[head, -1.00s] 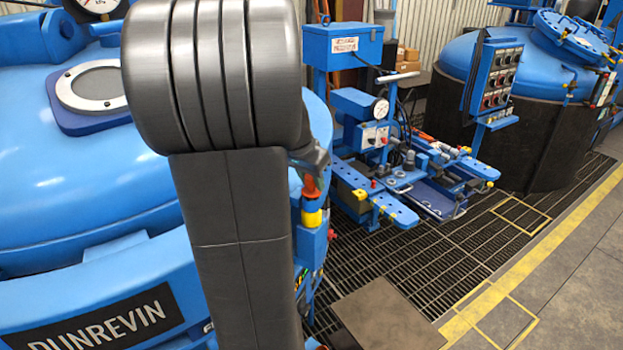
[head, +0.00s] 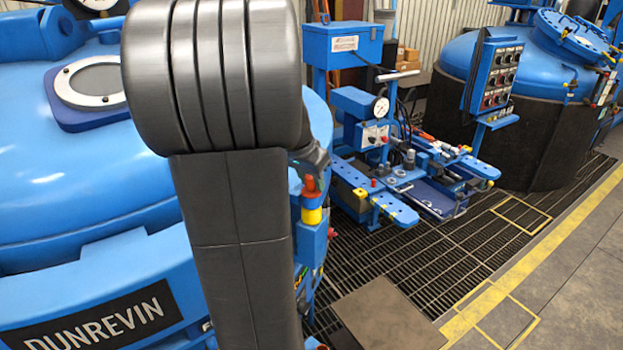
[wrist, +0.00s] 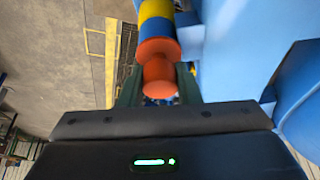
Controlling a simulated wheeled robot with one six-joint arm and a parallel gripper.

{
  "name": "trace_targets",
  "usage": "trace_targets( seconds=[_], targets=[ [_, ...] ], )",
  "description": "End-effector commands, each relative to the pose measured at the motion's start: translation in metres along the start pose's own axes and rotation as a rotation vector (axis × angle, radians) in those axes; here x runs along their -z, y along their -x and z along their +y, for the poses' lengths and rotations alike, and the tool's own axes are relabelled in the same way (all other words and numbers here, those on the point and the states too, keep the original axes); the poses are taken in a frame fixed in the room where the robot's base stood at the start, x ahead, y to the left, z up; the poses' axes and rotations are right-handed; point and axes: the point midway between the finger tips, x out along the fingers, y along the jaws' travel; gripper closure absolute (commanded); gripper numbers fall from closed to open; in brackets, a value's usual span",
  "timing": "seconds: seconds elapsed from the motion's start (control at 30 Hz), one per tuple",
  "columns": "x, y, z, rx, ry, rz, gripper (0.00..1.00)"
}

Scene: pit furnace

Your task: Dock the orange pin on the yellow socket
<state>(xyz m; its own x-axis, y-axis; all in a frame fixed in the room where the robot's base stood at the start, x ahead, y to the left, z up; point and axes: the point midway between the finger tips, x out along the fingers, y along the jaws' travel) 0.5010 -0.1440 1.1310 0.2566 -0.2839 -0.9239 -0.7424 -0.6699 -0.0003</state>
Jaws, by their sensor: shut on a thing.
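The orange pin (head: 310,187) stands upright beside the blue vessel in the head view. It also shows in the wrist view (wrist: 158,62), with a wide collar and a narrower end nearer me. My gripper (wrist: 158,90) is shut on that narrower end, one finger on each side. In the head view my gripper (head: 309,165) is partly hidden behind my arm. The yellow socket (head: 311,216) is a yellow band directly below the pin, and it shows beyond a blue section in the wrist view (wrist: 157,11). Pin and socket look in line. I cannot tell whether the pin is fully seated.
The large blue vessel (head: 60,190) fills the left, close to my arm. A blue machine with a gauge (head: 372,125) stands beyond the socket, and another vessel (head: 455,60) is at the back right. Dark floor grating (head: 440,255) and a yellow-lined walkway (head: 570,270) are clear.

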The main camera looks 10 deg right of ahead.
Motion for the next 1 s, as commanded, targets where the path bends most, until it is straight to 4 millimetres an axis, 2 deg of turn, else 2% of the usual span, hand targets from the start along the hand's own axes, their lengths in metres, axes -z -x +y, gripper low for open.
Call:
trace_targets(
  seconds=[0.07,0.1,0.13,0.47,1.0],
  targets=[
    [-0.001,-0.002,0.000,0.000,0.000,0.001,0.98],
    [0.000,-0.001,0.000,0.000,0.000,0.001,0.63],
    [0.000,-0.001,0.000,0.000,0.000,0.001,0.61],
    [0.000,0.003,0.000,0.000,0.000,0.000,0.61],
    [0.001,0.047,0.000,0.001,0.000,0.000,0.61]
  ],
)
